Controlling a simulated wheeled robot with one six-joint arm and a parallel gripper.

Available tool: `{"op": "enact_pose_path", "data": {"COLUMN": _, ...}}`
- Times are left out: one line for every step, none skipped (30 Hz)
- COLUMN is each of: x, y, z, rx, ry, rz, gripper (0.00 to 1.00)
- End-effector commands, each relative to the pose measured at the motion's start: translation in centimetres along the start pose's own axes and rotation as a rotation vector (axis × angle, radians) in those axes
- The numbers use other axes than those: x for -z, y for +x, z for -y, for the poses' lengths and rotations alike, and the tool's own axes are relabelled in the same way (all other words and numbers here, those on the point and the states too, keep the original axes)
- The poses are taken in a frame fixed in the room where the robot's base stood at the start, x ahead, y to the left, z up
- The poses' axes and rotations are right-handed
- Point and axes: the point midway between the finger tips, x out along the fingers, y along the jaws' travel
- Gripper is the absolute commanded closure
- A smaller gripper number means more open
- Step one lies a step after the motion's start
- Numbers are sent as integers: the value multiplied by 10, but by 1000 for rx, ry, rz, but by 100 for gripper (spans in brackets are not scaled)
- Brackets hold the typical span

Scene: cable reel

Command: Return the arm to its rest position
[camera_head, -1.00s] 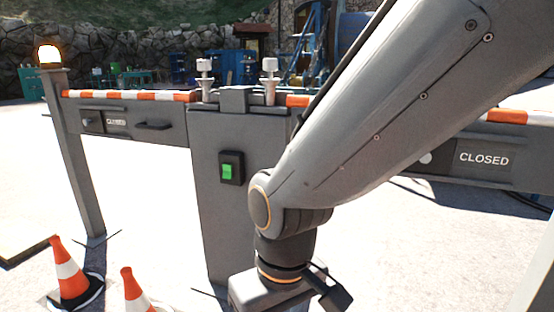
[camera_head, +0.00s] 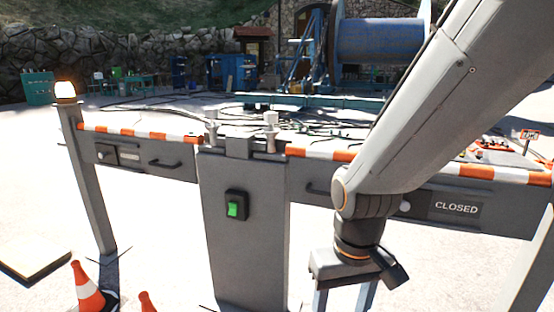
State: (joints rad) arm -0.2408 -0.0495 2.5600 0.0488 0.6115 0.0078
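My arm comes in from the upper right, and my gripper (camera_head: 343,298) hangs below its wrist, pointing down. Its two pale fingers stand apart with bright ground showing between them, and nothing is seen held. The fingertips run to the bottom edge of the picture. My gripper is right of the grey post, in front of the right-hand barrier panel, and clear of both as far as I can tell.
The grey post (camera_head: 245,265) carries a green switch (camera_head: 233,208). Orange-and-white striped barrier panels extend both ways, the right one marked CLOSED (camera_head: 456,208). Traffic cones (camera_head: 86,287) stand lower left. A blue cable reel (camera_head: 380,42) and loose cables lie behind.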

Motion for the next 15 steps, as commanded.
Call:
{"op": "enact_pose_path", "data": {"x": -5, "y": -20, "z": -9, "rx": -3, "ry": 28, "rz": 2, "gripper": 44}}
{"op": "enact_pose_path", "data": {"x": -7, "y": -27, "z": -14, "rx": -5, "ry": 41, "rz": 3, "gripper": 44}}
{"op": "enact_pose_path", "data": {"x": -10, "y": -35, "z": -20, "rx": -8, "ry": 59, "rz": 5, "gripper": 44}}
{"op": "enact_pose_path", "data": {"x": -11, "y": -42, "z": -25, "rx": -10, "ry": 72, "rz": 6, "gripper": 44}}
{"op": "enact_pose_path", "data": {"x": -13, "y": -48, "z": -30, "rx": -12, "ry": 85, "rz": 7, "gripper": 44}}
{"op": "enact_pose_path", "data": {"x": -16, "y": -56, "z": -36, "rx": -14, "ry": 102, "rz": 8, "gripper": 44}}
{"op": "enact_pose_path", "data": {"x": -18, "y": -62, "z": -40, "rx": -16, "ry": 115, "rz": 8, "gripper": 44}}
{"op": "enact_pose_path", "data": {"x": -20, "y": -68, "z": -44, "rx": -17, "ry": 127, "rz": 9, "gripper": 44}}
{"op": "enact_pose_path", "data": {"x": -23, "y": -74, "z": -50, "rx": -19, "ry": 142, "rz": 10, "gripper": 44}}
{"op": "enact_pose_path", "data": {"x": -24, "y": -79, "z": -53, "rx": -20, "ry": 152, "rz": 11, "gripper": 44}}
{"op": "enact_pose_path", "data": {"x": -26, "y": -83, "z": -56, "rx": -21, "ry": 162, "rz": 11, "gripper": 44}}
{"op": "enact_pose_path", "data": {"x": -28, "y": -87, "z": -60, "rx": -22, "ry": 172, "rz": 13, "gripper": 44}}
{"op": "enact_pose_path", "data": {"x": -29, "y": -90, "z": -63, "rx": -23, "ry": 179, "rz": 13, "gripper": 44}}
{"op": "enact_pose_path", "data": {"x": -30, "y": -92, "z": -65, "rx": -24, "ry": 185, "rz": 14, "gripper": 44}}
{"op": "enact_pose_path", "data": {"x": -32, "y": -94, "z": -67, "rx": -25, "ry": 191, "rz": 15, "gripper": 44}}
